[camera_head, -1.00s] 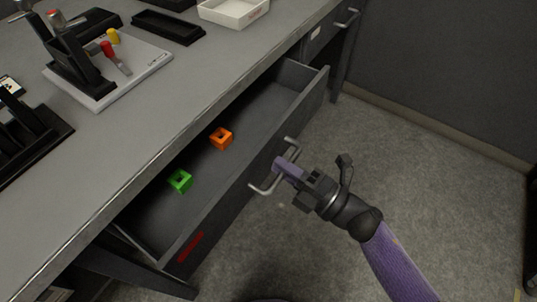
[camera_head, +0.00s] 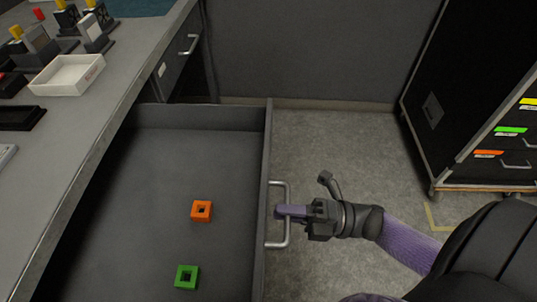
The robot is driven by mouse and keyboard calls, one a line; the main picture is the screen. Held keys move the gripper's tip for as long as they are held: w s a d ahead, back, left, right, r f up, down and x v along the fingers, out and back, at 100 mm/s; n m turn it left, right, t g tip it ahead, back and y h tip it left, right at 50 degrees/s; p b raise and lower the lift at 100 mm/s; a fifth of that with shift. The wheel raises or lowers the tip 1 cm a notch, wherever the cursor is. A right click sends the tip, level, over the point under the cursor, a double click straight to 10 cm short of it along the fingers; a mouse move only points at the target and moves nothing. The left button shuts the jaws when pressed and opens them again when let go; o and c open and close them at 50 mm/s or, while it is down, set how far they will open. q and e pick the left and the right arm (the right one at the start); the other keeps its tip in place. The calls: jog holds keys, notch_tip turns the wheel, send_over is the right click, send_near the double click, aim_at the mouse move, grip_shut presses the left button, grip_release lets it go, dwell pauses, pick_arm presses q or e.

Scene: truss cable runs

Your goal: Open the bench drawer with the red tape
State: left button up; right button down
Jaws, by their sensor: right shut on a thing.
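The bench drawer (camera_head: 150,165) is pulled out from under the bench top, and its inside shows. Its front panel runs up the middle of the view, with a metal bar handle (camera_head: 287,222) on the outer face. My right gripper (camera_head: 283,212) is at the handle and shut on it, with the arm coming in from the right. An orange square block (camera_head: 202,211) and a green square block (camera_head: 187,277), each with a hole, lie on the drawer floor. The red tape is out of view now. My left gripper is not in view.
The bench top (camera_head: 100,115) at left holds a white tray (camera_head: 67,75), a black tray (camera_head: 22,118) and several small fixtures. A second drawer with a handle (camera_head: 188,45) is further back. A dark cabinet (camera_head: 470,90) with coloured labels stands at right. The floor between is clear.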

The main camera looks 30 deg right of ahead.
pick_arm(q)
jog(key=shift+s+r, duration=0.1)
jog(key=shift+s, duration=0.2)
pick_arm(e)
jog(key=shift+s+d, duration=0.15)
jog(key=shift+d, duration=0.05)
jog(key=c, duration=0.7)
grip_release()
jog(key=v, duration=1)
